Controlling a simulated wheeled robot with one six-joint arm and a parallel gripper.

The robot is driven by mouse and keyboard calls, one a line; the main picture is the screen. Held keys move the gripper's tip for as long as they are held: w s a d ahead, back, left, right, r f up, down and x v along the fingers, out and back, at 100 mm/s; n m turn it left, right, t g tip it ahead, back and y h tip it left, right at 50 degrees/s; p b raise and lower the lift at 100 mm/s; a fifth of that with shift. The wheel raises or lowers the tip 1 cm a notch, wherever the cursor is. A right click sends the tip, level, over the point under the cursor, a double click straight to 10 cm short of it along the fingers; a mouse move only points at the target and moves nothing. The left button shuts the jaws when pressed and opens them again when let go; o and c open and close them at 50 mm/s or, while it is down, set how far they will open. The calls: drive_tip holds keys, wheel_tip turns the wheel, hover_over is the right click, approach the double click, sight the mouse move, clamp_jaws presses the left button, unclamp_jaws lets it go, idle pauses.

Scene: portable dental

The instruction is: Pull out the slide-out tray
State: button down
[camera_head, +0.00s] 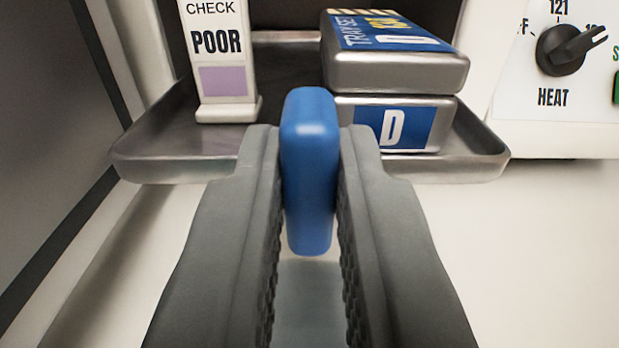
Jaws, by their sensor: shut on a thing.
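The slide-out tray (165,150) is a shallow grey metal tray with a raised rim, in the upper middle of the view. A blue upright handle (308,130) stands at the middle of its front edge. My gripper (309,165) is shut on the blue handle, with one dark grey finger on each side. The handle hides part of the tray's front rim, and the join between handle and tray is hidden.
On the tray stand a white block (228,100) reading "CHECK POOR" with a purple patch, and two stacked metal cases, the upper (395,70) and the lower (440,125) marked "D". A white panel with a black HEAT knob (562,48) is at right. A grey surface (45,120) is at left.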

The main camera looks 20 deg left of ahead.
drive_tip(key=shift+v, duration=1.1)
drive_tip(key=c, duration=1.4)
unclamp_jaws()
drive_tip(key=shift+c, duration=0.2)
drive_tip(key=v, duration=1.7)
drive_tip(key=shift+s, duration=0.15)
